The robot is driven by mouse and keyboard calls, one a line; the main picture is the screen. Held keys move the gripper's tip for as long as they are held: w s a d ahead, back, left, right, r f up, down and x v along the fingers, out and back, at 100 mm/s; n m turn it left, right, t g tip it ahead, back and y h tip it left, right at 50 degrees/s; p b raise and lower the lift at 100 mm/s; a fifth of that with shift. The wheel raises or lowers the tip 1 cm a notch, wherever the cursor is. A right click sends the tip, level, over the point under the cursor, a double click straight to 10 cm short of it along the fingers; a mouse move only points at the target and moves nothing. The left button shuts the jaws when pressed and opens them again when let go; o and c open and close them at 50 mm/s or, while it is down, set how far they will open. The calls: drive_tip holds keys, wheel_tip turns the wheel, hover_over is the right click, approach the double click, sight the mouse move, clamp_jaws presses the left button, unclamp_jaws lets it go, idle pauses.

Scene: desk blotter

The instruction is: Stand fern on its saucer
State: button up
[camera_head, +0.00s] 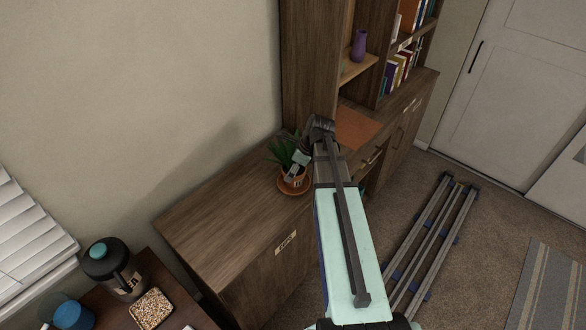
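The fern (278,152) has green leaves and grows in a small terracotta pot (292,181) with a pale label. It is over an orange-brown saucer (304,188) on the wooden cabinet top. From this view I cannot tell whether the pot touches the saucer or hangs just above it. My gripper (297,167) points down at the pot from above, at the fern's right side. Its fingers overlap the plant and pot, so I cannot tell whether they are closed on it.
The cabinet top (222,222) is clear left of the fern. A tall shelf (310,65) rises behind, with a brown blotter (358,129) beside it. A dark jug (111,269) and a tray of granular food (151,309) stand on a lower table at lower left.

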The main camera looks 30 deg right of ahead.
drive_tip(key=shift+f, duration=0.1)
drive_tip(key=o, duration=1.3)
drive_tip(key=b+v, duration=0.1)
drive_tip(key=v, duration=1.1)
drive_tip(key=shift+w+b, duration=0.1)
drive_tip(key=shift+b, duration=0.25)
